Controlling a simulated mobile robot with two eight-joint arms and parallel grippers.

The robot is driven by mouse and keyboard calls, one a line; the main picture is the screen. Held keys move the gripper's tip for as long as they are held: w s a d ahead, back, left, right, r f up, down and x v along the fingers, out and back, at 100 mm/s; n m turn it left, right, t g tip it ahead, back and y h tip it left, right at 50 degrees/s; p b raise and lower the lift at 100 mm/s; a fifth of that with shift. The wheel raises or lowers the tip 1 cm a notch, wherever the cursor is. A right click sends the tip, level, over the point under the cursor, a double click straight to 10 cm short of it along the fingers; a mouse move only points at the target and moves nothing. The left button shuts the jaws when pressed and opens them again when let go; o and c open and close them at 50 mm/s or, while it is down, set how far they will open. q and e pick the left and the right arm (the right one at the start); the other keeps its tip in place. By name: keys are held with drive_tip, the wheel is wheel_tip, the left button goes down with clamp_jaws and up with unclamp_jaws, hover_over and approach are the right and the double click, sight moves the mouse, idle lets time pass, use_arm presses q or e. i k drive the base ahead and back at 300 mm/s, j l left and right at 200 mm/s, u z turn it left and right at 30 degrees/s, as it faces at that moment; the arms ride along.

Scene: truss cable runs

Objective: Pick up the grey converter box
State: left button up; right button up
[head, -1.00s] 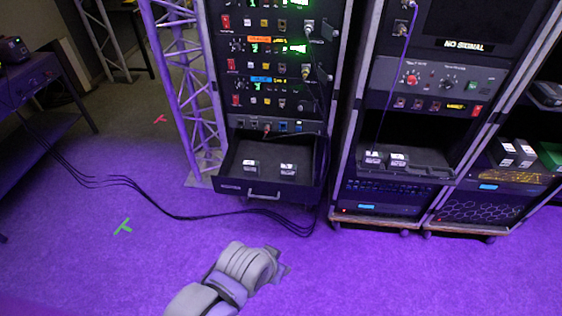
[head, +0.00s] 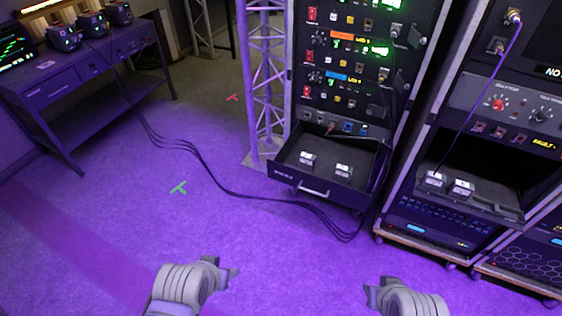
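Two small dark grey boxes with pale tops, a left one (head: 307,161) and a right one (head: 343,171), sit apart in the open black drawer (head: 288,178) of the middle rack. Two similar boxes, (head: 435,179) and (head: 462,189), sit on a shelf in the right rack. I cannot tell which is the grey converter box. My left gripper (head: 229,273) is low in the picture, over the floor and well short of the drawer. My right gripper (head: 371,293) is at the bottom right of centre. Both look empty; their finger gaps are unclear.
Black cables (head: 210,180) run across the floor from the workbench (head: 100,70) to the racks. A truss tower (head: 262,90) stands left of the middle rack. A purple cable (head: 487,95) hangs before the right rack. The floor before the drawer is largely clear.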

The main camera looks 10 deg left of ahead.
sight(307, 162)
drive_tip(key=i+j+u, duration=0.2)
drive_tip(key=i, duration=0.65)
drive_tip(key=i+j+u, duration=0.1)
drive_tip(key=i+u, duration=0.15)
drive_tip(key=i, duration=0.55)
